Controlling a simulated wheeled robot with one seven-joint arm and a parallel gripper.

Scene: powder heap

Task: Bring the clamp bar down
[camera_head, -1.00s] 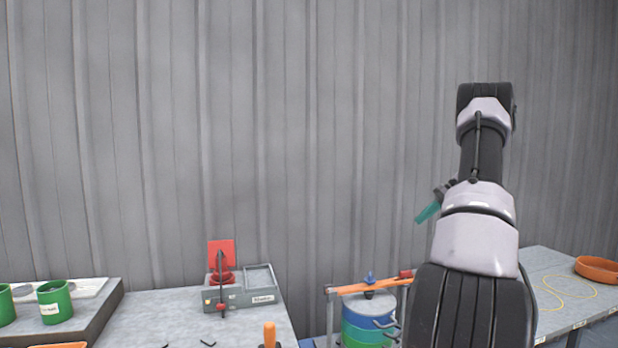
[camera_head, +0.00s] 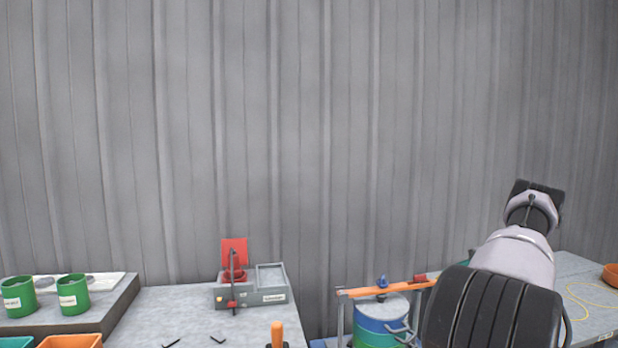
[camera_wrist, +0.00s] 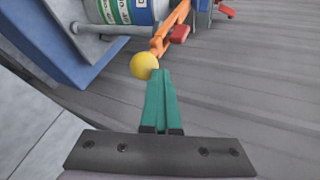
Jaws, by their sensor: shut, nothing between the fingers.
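The orange clamp bar (camera_head: 388,289) spans above the banded blue, white and green drum (camera_head: 382,320), rising slightly to the right. It has a red end piece (camera_head: 420,281) at its right. In the wrist view, part of the orange bar (camera_wrist: 170,27) and a red grip (camera_wrist: 180,33) show beyond my fingertips. My gripper (camera_wrist: 161,74) has green fingers pressed together with nothing between them. A yellow ball (camera_wrist: 144,66) appears right by the fingertips; I cannot tell whether they touch. In the head view my arm hides most of my gripper.
A grey device with a red plate (camera_head: 235,253) stands on the left table. Green cups (camera_head: 73,291) stand further left. The right table (camera_head: 590,298) carries yellow loops and an orange dish (camera_head: 611,275). In the wrist view, a blue frame (camera_wrist: 60,45) stands left of the fingers.

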